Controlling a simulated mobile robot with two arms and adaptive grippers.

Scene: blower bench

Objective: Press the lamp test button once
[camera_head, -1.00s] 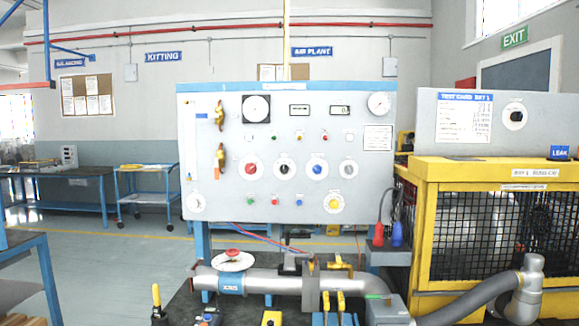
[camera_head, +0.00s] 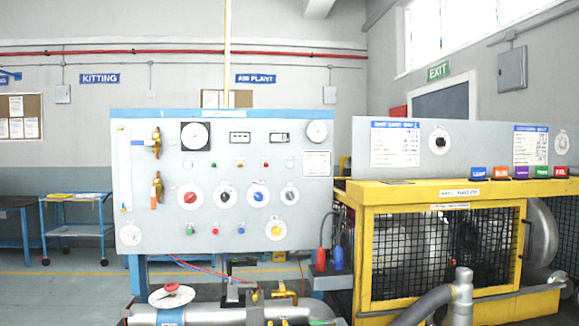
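The grey control panel (camera_head: 222,215) stands upright at the centre left. Its lower row holds a small green button (camera_head: 190,229), a red button (camera_head: 215,229), a blue button (camera_head: 239,228) and a large yellow button (camera_head: 276,230). Above them is a row of rotary knobs with red (camera_head: 190,197), black (camera_head: 224,197), blue (camera_head: 258,197) and grey centres. A row of small lamps (camera_head: 239,163) sits higher up. The labels are too small to read, so I cannot tell which button is the lamp test. Neither gripper is in view.
A yellow mesh-sided cage (camera_head: 440,198) stands right of the panel, under a grey board (camera_head: 400,148) with colored tags.

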